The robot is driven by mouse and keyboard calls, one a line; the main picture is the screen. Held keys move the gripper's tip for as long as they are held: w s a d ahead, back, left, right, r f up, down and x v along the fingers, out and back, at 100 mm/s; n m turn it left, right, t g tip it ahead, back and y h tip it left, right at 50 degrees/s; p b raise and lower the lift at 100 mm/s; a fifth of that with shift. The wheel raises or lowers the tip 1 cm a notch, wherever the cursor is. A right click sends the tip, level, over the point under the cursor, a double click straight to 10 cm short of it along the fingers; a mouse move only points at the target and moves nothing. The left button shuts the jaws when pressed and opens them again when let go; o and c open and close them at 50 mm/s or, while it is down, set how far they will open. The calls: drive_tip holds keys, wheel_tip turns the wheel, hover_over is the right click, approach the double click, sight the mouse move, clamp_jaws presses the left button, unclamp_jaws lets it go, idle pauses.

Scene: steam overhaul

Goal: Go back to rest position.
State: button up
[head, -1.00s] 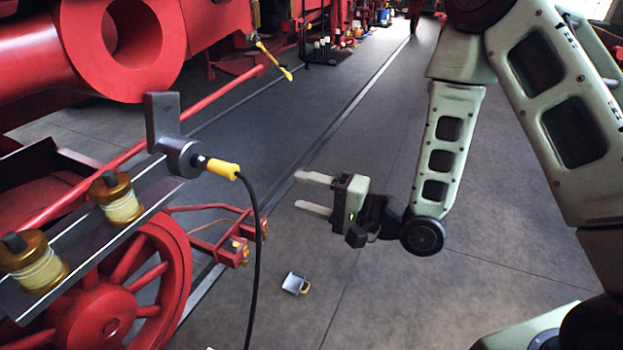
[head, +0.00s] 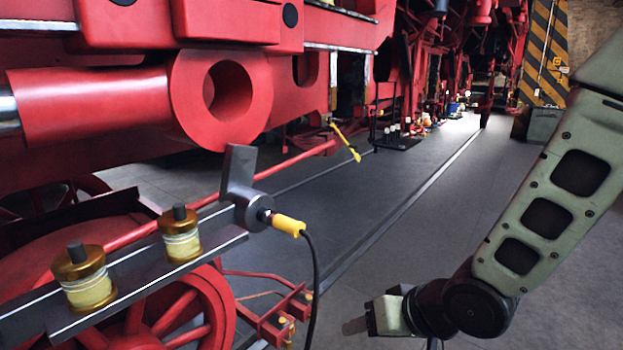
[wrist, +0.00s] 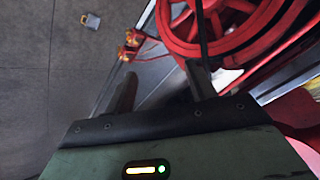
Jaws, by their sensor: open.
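A yellow-handled plug (head: 288,225) with a black cable (head: 314,275) sits in a grey round fitting (head: 247,212) on the rail to the left. My gripper is apart from it, lower and to the right.
Two brass-and-cream jars (head: 181,238) (head: 84,280) stand on the metal rail. A red wheel (wrist: 225,30) and red engine parts fill the left. A small mug (wrist: 91,20) lies on the floor. A striped yellow-black panel (head: 541,50) stands at the back. The middle floor is clear.

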drive_tip(key=s+d+n+g+h+b, duration=0.2)
drive_tip(key=s+n+b, duration=0.1)
drive_tip(key=s, duration=0.6)
drive_tip(key=s+d+f+n+g+h+b, duration=0.1)
drive_tip(key=s+d+n+g+h+b, duration=0.1)
drive_tip(key=s, duration=0.7)
drive_tip(key=shift+n+g+h+b, duration=0.4)
drive_tip(key=shift+g+h+b, duration=0.1)
drive_tip(key=shift+g+b, duration=0.35)
